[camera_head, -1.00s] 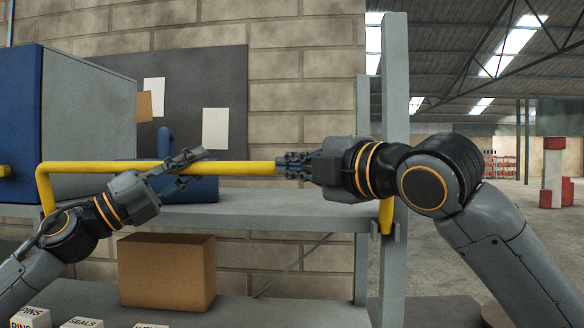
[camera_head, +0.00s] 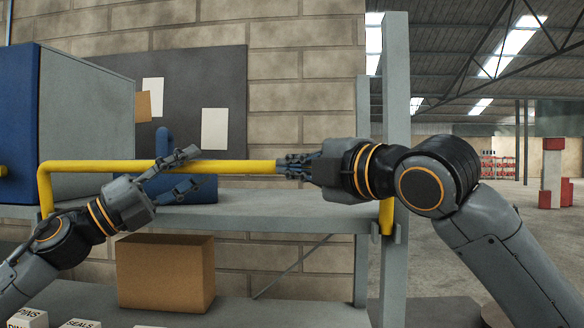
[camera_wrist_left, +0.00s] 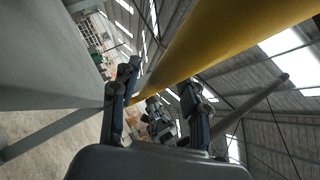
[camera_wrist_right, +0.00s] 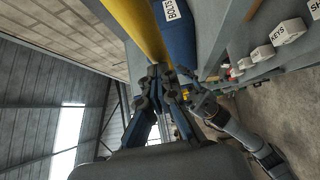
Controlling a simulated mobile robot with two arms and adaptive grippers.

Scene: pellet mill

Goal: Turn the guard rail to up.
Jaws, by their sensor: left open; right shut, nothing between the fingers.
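The guard rail is a yellow bar (camera_head: 235,167) running level across the head view in front of the shelf. Its left end bends down at a corner, and its right end (camera_head: 387,214) hangs at the grey post. My left gripper (camera_head: 187,171) is open at the bar's left half, one finger overlapping it and one below. In the left wrist view the bar (camera_wrist_left: 215,38) passes close by the spread fingers; whether it lies between them is unclear. My right gripper (camera_head: 284,166) is shut and empty, its tips overlapping the bar's right part. The bar (camera_wrist_right: 137,25) runs past those tips in the right wrist view.
A grey shelf (camera_head: 280,217) with an upright post (camera_head: 394,100) stands behind the bar. A blue bin (camera_wrist_right: 178,38) labelled BOLTS sits on it. A cardboard box (camera_head: 165,272) and labelled white boxes (camera_head: 28,318) are below. A blue-grey cabinet (camera_head: 85,120) stands left.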

